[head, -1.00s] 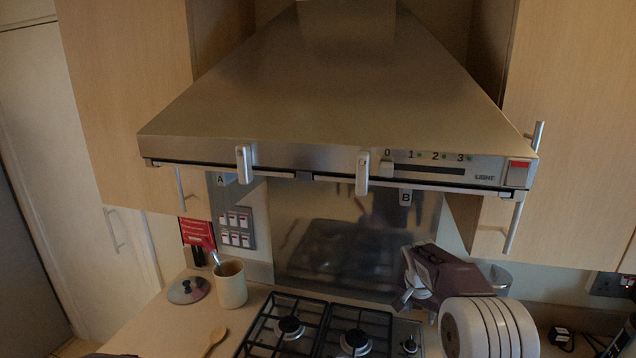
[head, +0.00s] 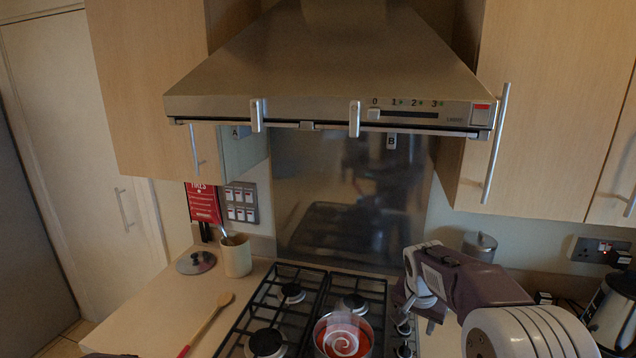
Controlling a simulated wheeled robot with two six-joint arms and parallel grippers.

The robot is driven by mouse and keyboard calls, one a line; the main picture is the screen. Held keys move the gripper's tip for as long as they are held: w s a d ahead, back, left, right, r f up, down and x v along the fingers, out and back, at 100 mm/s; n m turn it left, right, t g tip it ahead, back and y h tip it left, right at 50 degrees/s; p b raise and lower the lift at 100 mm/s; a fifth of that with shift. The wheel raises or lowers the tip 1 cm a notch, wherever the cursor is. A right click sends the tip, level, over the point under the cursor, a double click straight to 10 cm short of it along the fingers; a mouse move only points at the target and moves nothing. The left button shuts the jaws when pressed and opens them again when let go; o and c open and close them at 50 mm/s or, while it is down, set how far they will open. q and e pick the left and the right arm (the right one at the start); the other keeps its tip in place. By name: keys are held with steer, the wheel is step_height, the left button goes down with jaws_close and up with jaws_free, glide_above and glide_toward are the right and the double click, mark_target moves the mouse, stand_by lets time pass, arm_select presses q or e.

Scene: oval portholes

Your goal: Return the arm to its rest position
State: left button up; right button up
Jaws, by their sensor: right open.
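My right arm comes in from the lower right. Its right gripper (head: 412,308) is open and seems empty, above the right side of the gas hob (head: 318,290) near the knobs. The fingertips point down and are partly hard to make out against the hob. My left gripper does not show.
A steel range hood (head: 330,65) hangs above. A pot of red sauce (head: 343,338) stands on the front of the hob. A beige utensil jar (head: 236,257), a lid (head: 196,262) and a wooden spoon (head: 208,322) are on the left counter. A kettle (head: 612,308) stands at right.

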steer(key=s+a+f+n+b, duration=0.1)
steer(key=s+f+n, duration=0.1)
steer(key=s+f, duration=0.3)
steer(key=s+a+f+n+g+y+b, duration=0.1)
steer(key=s+f, duration=0.4)
steer(key=s, duration=0.6)
steer(key=s+a+f+n+g+y+b, duration=0.1)
steer(key=s+a+f+n, duration=0.2)
steer(key=s+f, duration=0.2)
steer(key=s, duration=0.3)
steer(key=shift+a+n+b, duration=0.25)
steer(key=shift+n+b, duration=0.05)
steer(key=shift+n, duration=0.1)
